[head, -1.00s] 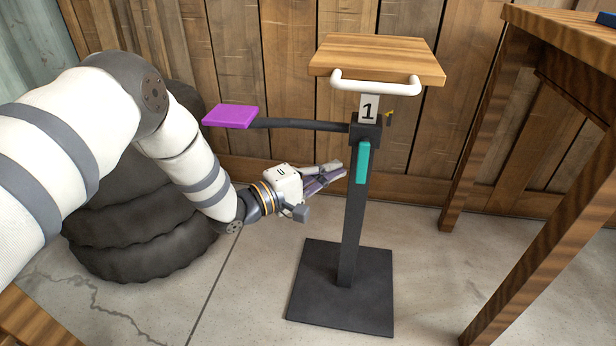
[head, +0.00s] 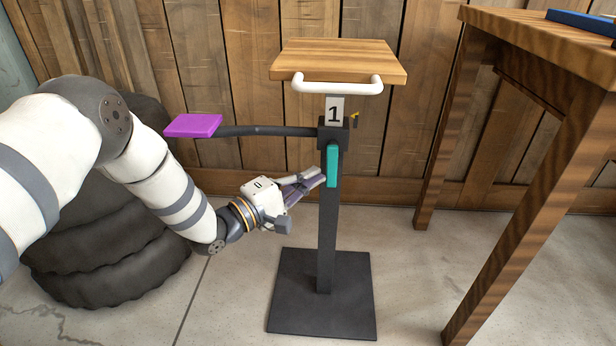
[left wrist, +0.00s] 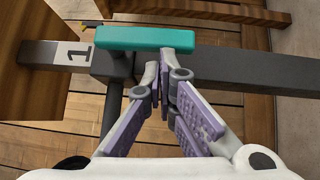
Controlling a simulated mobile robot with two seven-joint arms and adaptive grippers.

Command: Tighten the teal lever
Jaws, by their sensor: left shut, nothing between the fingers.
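The teal lever (head: 332,166) hangs down along the front of a dark post (head: 327,235), just below a label with the number 1. In the left wrist view the teal lever (left wrist: 145,39) lies across the top, just beyond the fingertips. My left gripper (head: 321,175) is shut and empty, with its fingertips beside the left edge of the lever near its lower end. In the left wrist view the left gripper's fingertips (left wrist: 158,68) are close to the lever; I cannot tell whether they touch it. My right gripper is not in view.
The stand has a wooden top (head: 340,60) with a white handle (head: 337,87) and a side arm with a purple pad (head: 193,125). Its base plate (head: 322,295) is on the floor. Stacked tires (head: 110,255) are at left, a wooden table (head: 545,45) at right.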

